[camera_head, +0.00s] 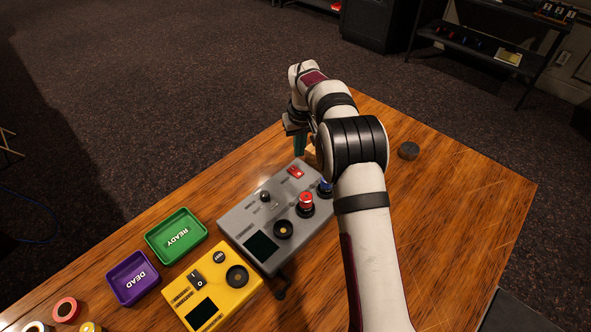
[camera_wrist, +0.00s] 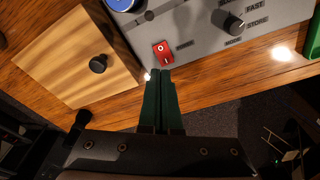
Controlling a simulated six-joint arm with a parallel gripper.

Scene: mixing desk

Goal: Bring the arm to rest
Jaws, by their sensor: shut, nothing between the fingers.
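My white arm reaches over the wooden table from the lower right in the head view. My gripper (camera_head: 299,146) is at the table's far edge, beyond the grey mixing box (camera_head: 250,217). In the wrist view my gripper (camera_wrist: 161,76) has its two green fingers together with nothing between them. The fingertips show just below a red switch (camera_wrist: 163,53) on the grey box (camera_wrist: 195,40). I cannot tell how high they are above it. To the left in the wrist view is a wooden box (camera_wrist: 75,60) with a black knob (camera_wrist: 98,64).
A green READY tray (camera_head: 176,236), a purple DEAD tray (camera_head: 132,279) and a yellow device (camera_head: 213,286) sit left of the grey box. The table's right part is mostly clear.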

